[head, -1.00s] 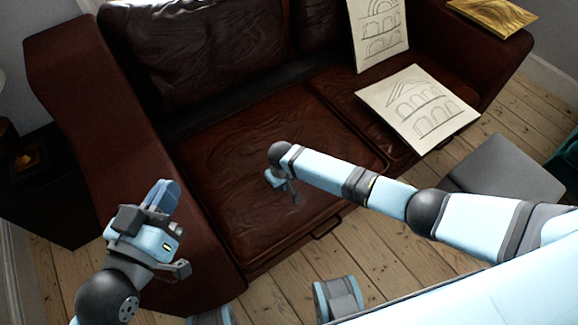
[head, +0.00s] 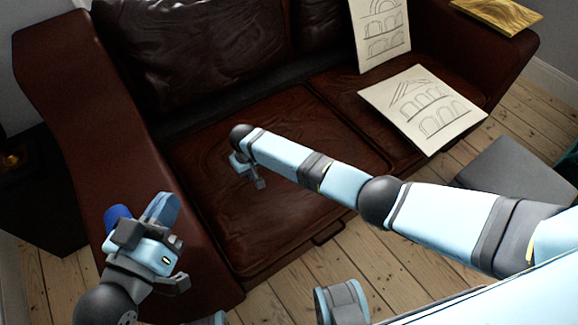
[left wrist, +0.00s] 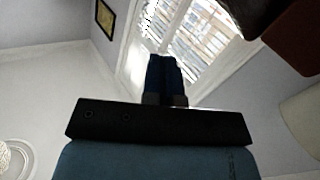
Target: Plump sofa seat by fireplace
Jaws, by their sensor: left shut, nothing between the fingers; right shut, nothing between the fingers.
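The dark red-brown leather sofa (head: 85,110) fills the upper part of the head view. Its left seat cushion (head: 285,215) is wrinkled and lies in front of me. My right gripper (head: 243,165) is over this cushion, partly hidden behind its own wrist; whether it touches the leather I cannot tell. It is shut and empty. My left gripper (head: 118,214) is in front of the left armrest, shut and empty. Its dark blue fingers also show together in the left wrist view (left wrist: 164,75), pointing toward a window. No fireplace is in view.
Two arch drawings are on the sofa's right side: one (head: 380,35) leans on the backrest, one (head: 424,108) lies on the right seat. A gold panel (head: 497,14) rests on the right armrest. A grey block (head: 510,170) stands on the floorboards.

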